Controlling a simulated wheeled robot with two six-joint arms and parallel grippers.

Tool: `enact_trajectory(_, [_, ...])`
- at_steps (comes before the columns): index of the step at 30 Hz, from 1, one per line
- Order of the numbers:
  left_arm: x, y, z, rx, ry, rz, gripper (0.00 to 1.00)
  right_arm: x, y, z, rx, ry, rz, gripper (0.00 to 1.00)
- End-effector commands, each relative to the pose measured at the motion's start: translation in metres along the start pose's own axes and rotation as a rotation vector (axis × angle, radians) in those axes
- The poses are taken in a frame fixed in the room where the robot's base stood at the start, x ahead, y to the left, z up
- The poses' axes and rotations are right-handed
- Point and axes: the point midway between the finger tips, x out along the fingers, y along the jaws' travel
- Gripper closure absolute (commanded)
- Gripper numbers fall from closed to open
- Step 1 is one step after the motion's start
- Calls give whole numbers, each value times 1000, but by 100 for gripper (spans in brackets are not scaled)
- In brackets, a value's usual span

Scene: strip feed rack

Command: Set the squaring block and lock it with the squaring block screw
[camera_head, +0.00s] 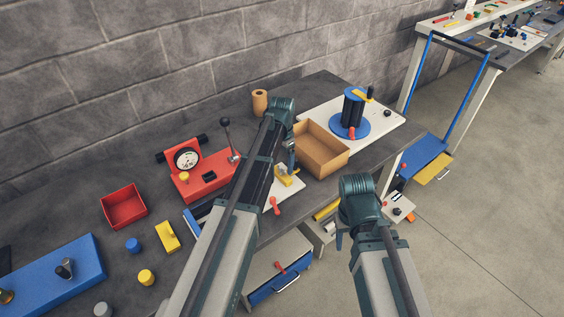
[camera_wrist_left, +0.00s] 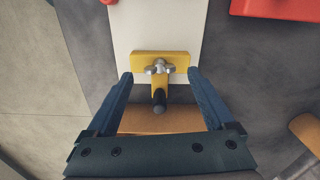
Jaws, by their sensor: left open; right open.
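A yellow T-shaped block (camera_wrist_left: 178,58), which I take for the squaring block, lies on a white plate (camera_wrist_left: 133,32) in the left wrist view. A grey wing-headed screw (camera_wrist_left: 160,67) sits on its middle, and a dark knobbed rod (camera_wrist_left: 159,99) points toward my gripper. The yellow block also shows in the head view (camera_head: 287,180), partly hidden by my arm. My left gripper (camera_wrist_left: 160,78) is open, one finger at each side of the block, apparently not touching it. My right gripper (camera_head: 341,233) hangs in front of the bench, its fingers mostly hidden.
A cardboard box (camera_head: 338,158) stands right of the plate, with a blue reel stand (camera_head: 362,125) beyond it. A red gauge fixture (camera_head: 208,180), red tray (camera_head: 124,206) and blue board (camera_head: 60,280) are on the left. A drawer unit (camera_head: 280,270) is below the bench.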

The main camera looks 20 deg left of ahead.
Motion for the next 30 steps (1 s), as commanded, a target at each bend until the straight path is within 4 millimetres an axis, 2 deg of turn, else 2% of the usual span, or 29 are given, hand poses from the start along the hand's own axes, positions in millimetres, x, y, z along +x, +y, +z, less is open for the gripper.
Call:
enact_trajectory(1, [-12,0,0,0,0,0,12,-12,1,1,0,0,0,50])
enact_trajectory(19, [-105,0,0,0,0,0,12,-104,10,6,-1,0,0,50])
enact_trajectory(24, [-120,0,0,1,0,1,12,-119,11,7,-2,0,0,50])
enact_trajectory(30, [-121,0,0,1,0,1,12,-120,12,7,-2,0,0,50])
